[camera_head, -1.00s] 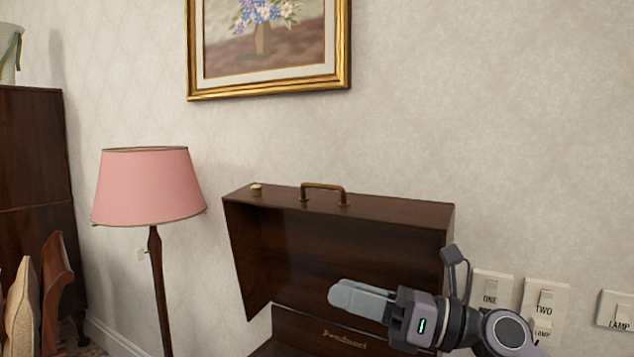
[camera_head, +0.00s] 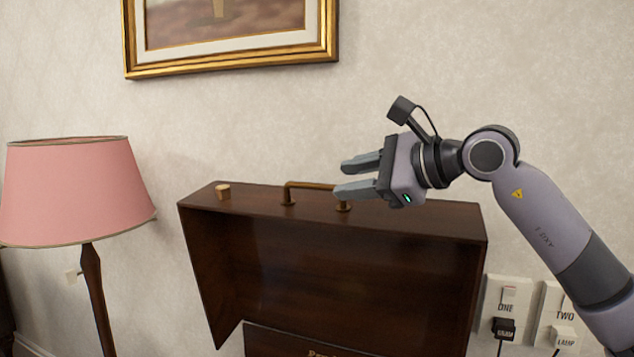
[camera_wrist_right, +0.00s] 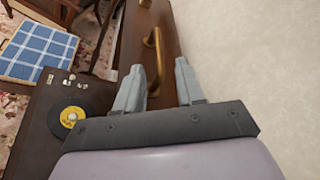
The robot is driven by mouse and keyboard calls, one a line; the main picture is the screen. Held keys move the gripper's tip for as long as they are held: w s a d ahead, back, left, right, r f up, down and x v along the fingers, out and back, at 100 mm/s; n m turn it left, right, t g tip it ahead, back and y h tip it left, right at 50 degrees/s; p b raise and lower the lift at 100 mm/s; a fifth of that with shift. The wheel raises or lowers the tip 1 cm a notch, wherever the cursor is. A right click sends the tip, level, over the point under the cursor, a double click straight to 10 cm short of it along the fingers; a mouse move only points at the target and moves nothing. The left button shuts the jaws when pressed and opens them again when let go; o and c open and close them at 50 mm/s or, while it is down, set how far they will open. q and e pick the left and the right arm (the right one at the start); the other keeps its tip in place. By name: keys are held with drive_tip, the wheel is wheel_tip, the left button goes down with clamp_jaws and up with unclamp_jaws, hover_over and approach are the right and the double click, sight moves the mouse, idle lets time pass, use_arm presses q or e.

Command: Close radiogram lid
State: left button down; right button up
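The radiogram's dark brown wooden lid (camera_head: 330,270) stands open and upright in the head view, with a brass handle (camera_head: 310,186) on its top edge. The handle also shows in the right wrist view (camera_wrist_right: 152,57), and the radiogram's deck with a yellow-labelled record (camera_wrist_right: 70,117) lies below left. My right gripper (camera_head: 360,177) is open, its fingers apart near the right end of the handle. My left gripper is not in view.
A pink lampshade (camera_head: 75,190) stands left of the lid. A gold-framed picture (camera_head: 230,40) hangs above on the wall. Wall sockets with plugs (camera_head: 503,328) are at the lower right. A blue checked cushion (camera_wrist_right: 38,52) lies beyond the deck.

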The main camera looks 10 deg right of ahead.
sight(322, 185)
drive_tip(key=p+x, duration=0.1)
drive_tip(key=x, duration=0.4)
drive_tip(key=shift+s+a, duration=0.1)
drive_tip(key=shift+w+a+f+p, duration=0.25)
drive_tip(key=shift+w+a+p, duration=0.1)
drive_tip(key=shift+w, duration=0.1)
drive_tip(key=shift+c, duration=0.3)
clamp_jaws()
